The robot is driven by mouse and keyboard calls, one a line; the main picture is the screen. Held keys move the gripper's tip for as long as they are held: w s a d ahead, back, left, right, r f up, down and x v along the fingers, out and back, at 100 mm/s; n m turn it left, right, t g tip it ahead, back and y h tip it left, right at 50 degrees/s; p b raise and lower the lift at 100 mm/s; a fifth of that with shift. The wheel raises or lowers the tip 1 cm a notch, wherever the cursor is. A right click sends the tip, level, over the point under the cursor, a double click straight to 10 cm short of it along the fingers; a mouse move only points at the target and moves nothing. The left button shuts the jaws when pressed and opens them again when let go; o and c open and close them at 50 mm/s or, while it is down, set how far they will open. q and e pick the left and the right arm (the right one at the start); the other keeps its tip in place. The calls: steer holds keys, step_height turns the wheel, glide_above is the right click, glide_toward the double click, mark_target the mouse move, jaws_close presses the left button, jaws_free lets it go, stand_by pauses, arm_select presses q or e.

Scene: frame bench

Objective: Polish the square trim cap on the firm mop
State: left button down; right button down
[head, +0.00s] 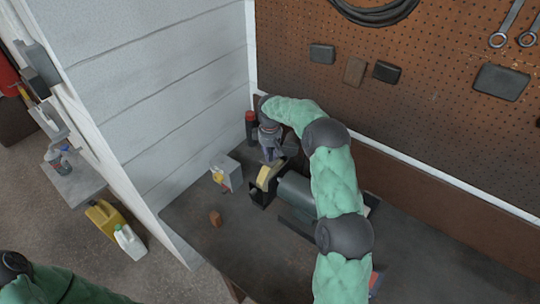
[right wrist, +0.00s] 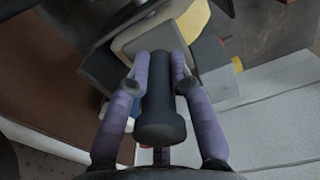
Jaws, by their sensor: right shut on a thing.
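My right gripper (head: 272,152) is over the back of the bench, beside the machine. In the right wrist view its purple fingers (right wrist: 160,75) are shut on a dark cylinder (right wrist: 160,112). A grey, squarish piece (right wrist: 152,40) shows at the cylinder's far end. It may be the square trim cap; I cannot tell whether it is fixed to the cylinder. A yellow mop wheel (head: 265,177) sits just below the gripper, and a yellow part (right wrist: 193,20) shows beyond the grey piece. Contact with the mop is unclear.
A pale grey box (head: 227,172) with a yellow part stands left of the mop. A small brown block (head: 215,218) lies on the bench (head: 205,240). A dark canister (head: 251,127) stands near the white wall. Pegboard (head: 430,60) rises behind. The bench's front left is mostly clear.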

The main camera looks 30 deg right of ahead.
steer(key=shift+f+b, duration=0.35)
steer(key=shift+f, duration=0.25)
steer(key=shift+r, duration=0.1)
stand_by(1.2)
steer(key=shift+r+p, duration=0.55)
steer(key=shift+r, duration=0.45)
steer(key=shift+f+b, duration=0.65)
steer(key=shift+f, duration=0.35)
stand_by(1.5)
steer(key=shift+r+p, duration=0.5)
steer(key=shift+r, duration=0.45)
steer(key=shift+f+b, duration=0.6)
steer(key=shift+f, duration=0.4)
stand_by(0.6)
